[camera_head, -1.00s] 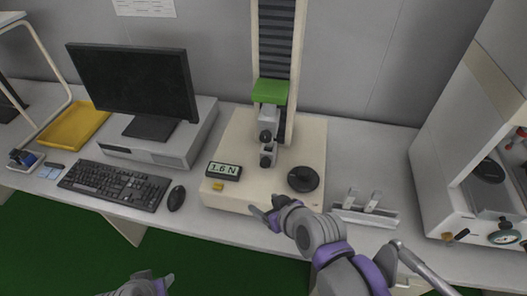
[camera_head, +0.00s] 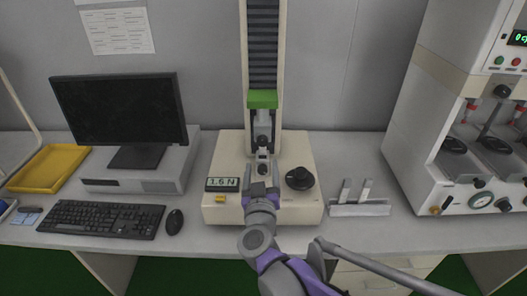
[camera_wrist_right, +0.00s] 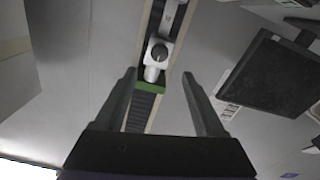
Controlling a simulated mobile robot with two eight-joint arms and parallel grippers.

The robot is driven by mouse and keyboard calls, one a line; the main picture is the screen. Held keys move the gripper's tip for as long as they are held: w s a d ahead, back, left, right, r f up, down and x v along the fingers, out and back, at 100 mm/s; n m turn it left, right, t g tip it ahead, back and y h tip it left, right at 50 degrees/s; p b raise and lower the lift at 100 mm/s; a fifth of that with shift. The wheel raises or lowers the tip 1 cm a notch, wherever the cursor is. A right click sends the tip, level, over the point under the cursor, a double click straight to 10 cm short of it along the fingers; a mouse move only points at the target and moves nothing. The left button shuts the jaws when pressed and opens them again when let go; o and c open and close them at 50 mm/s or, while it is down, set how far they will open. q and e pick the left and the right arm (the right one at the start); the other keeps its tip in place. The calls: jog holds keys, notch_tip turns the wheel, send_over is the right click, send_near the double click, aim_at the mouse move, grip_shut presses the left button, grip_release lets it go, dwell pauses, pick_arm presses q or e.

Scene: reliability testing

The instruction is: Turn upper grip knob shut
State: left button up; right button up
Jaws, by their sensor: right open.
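The upper grip (camera_head: 263,124) hangs under the green crosshead (camera_head: 262,99) of the test machine, and its dark round upper knob (camera_head: 263,141) faces me. The lower grip (camera_head: 263,167) is just below it. My right gripper (camera_head: 261,188) is open and empty, in front of the machine and lower in the picture than the upper knob. In the right wrist view, its spread fingers (camera_wrist_right: 158,73) point toward the upper knob (camera_wrist_right: 160,53) and the green crosshead (camera_wrist_right: 150,87), with nothing between them. My left gripper is not in view.
The machine base (camera_head: 225,165) carries a display (camera_head: 222,184) reading about 1.6 N and a black dial (camera_head: 299,179). A metal holder (camera_head: 360,209) stands to the right, beside a large white apparatus (camera_head: 405,140). A monitor (camera_head: 120,108) and keyboard (camera_head: 100,218) are left.

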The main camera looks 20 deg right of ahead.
aim_at(263, 143)
jog(key=x, duration=1)
jog(key=shift+w+d, duration=0.1)
jog(key=shift+w, duration=0.2)
jog(key=shift+c, duration=0.2)
grip_shut()
